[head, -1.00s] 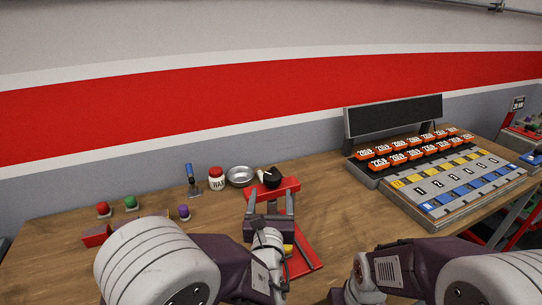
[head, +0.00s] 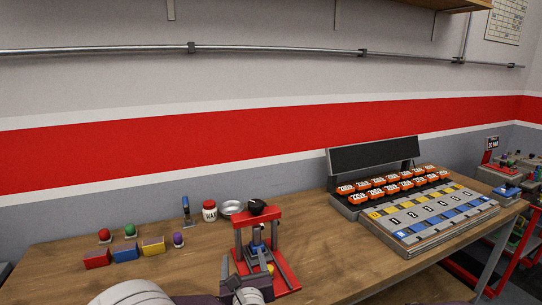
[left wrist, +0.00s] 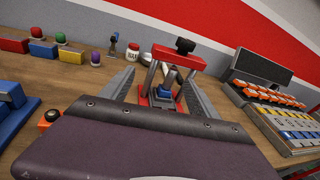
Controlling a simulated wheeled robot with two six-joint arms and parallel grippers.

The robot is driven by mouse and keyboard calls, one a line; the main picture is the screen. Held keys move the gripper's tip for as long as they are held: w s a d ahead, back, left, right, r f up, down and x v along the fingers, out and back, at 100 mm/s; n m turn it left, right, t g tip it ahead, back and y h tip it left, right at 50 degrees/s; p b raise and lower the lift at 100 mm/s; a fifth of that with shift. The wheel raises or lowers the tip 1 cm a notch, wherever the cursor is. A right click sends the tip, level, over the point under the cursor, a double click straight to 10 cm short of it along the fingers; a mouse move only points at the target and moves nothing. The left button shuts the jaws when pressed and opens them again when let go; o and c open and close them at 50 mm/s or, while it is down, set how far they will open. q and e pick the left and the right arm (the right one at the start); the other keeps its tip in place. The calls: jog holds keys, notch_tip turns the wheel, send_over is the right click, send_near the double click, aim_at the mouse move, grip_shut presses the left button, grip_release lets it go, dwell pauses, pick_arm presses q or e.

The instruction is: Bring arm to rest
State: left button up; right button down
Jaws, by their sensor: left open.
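My left gripper (head: 245,264) is low in the head view, in front of a red press (head: 285,276). Its two fingers are apart, with nothing between them that I can see being held. In the left wrist view the open fingers (left wrist: 160,88) point towards the press (left wrist: 178,62), which stands beyond them with its black knob on top. My left arm's rounded link shows at the bottom edge of the head view. My right gripper is not in view.
Red, blue and yellow bins (head: 126,254) stand left on the wooden bench (head: 190,275). Behind are coloured knobs, a wax jar (head: 209,211) and a metal bowl (head: 231,208). A rack of orange tags (head: 385,190) and a numbered tray (head: 430,222) fill the right. Bench between is clear.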

pick_arm(q)
jog(key=s+a+f+n+g+y, duration=0.1)
jog(key=s+a+f+n+g, duration=0.2)
jog(key=s+a+n+g, duration=0.1)
jog(key=s+a+f+n+g+y, duration=0.2)
jog(key=s+a+f+n+g, duration=0.2)
jog(key=a, duration=0.4)
jog(key=s+a+f+n+g+y, duration=0.1)
jog(key=s+a+f+n+g, duration=0.3)
jog(key=s+a+n, duration=0.2)
jog(key=shift+s+f+n+y+p, duration=0.15)
jog(key=shift+n+y+p, duration=0.2)
jog(key=shift+n, duration=0.35)
jog(key=s+d+f+n+g+h, duration=0.3)
jog(key=s+d+n+h, duration=0.4)
jog(key=n, duration=1)
jog(key=shift+d+f+n+h+p, duration=0.15)
jog(key=shift+f+n+h+p, duration=0.2)
jog(key=shift+f+h, duration=0.3)
jog(key=shift+s, duration=0.15)
